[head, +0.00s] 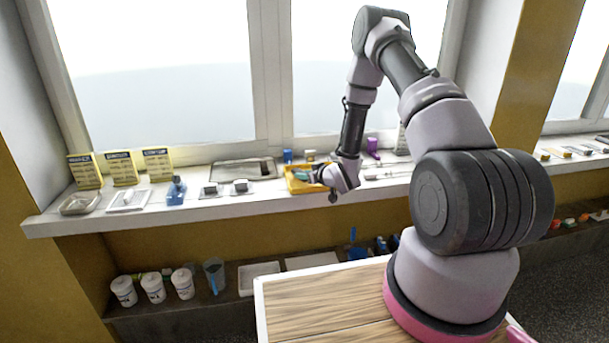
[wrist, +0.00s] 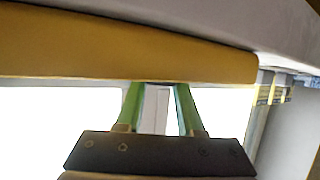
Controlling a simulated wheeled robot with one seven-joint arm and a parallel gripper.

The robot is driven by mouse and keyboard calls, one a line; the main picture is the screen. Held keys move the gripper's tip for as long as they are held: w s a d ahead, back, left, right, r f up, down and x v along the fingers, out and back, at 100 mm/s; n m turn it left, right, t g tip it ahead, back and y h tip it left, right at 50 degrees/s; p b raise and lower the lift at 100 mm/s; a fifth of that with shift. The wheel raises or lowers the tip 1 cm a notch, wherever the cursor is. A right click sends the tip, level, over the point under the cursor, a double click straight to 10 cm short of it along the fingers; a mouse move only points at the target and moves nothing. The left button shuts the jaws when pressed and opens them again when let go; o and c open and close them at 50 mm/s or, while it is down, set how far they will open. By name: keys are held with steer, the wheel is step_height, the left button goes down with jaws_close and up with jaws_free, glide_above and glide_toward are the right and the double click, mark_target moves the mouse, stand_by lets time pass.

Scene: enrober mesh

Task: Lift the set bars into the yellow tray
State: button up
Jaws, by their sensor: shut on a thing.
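The yellow tray (head: 294,188) is on the white sill below the window, in the middle of the head view. My gripper (head: 310,176), with green fingers, is low over or in this tray and hides part of it. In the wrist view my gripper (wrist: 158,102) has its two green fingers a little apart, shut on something. A thin dark edge shows at their tips, but I cannot make out what the held thing is. A grey metal tray (head: 235,172) lies left of the yellow tray. I cannot tell set bars apart with certainty.
Left along the sill are small dark-topped blocks (head: 240,186), a blue dispenser (head: 176,190), a white tray (head: 128,199) and several yellow cards (head: 122,167). A purple item (head: 373,146) stands right of my gripper. White tubs (head: 153,287) stand on the lower shelf.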

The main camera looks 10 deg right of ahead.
steer(key=shift+f, duration=0.5)
steer(key=o, duration=1.1)
steer(key=shift+c, duration=0.2)
